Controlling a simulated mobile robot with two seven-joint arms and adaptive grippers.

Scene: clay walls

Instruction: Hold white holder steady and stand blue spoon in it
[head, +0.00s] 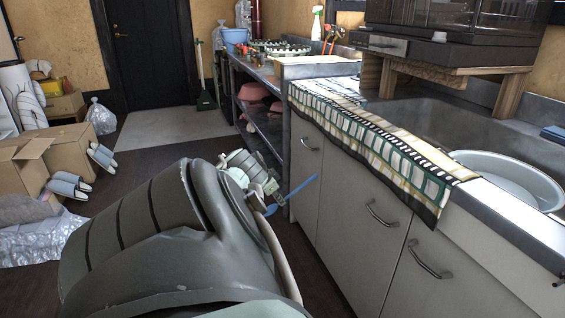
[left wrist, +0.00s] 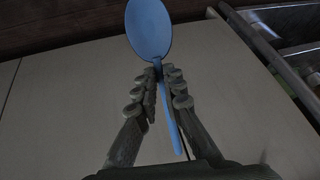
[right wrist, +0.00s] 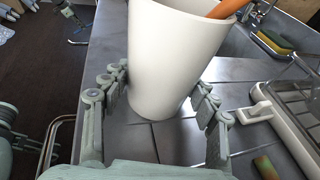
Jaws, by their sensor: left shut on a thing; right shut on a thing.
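The blue spoon (left wrist: 148,30) is held by its handle in my left gripper (left wrist: 158,75), which is shut on it. In the left wrist view its bowl sticks out past the fingertips and its handle runs back between the fingers. In the head view the blue spoon (head: 302,184) shows beyond my left arm, in front of the cabinet doors. The white holder (right wrist: 165,60) stands upright on a grey tiled surface in the right wrist view. My right gripper (right wrist: 160,82) is shut around its sides. An orange utensil (right wrist: 228,9) sticks out of its top. The holder is not seen in the head view.
The counter edge carries a striped cloth (head: 385,150) above the cabinet doors (head: 350,205). A pale basin (head: 510,180) sits in the sink. In the right wrist view a white-framed rack (right wrist: 285,115) and a small greenish-brown piece (right wrist: 265,167) lie right of the holder.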

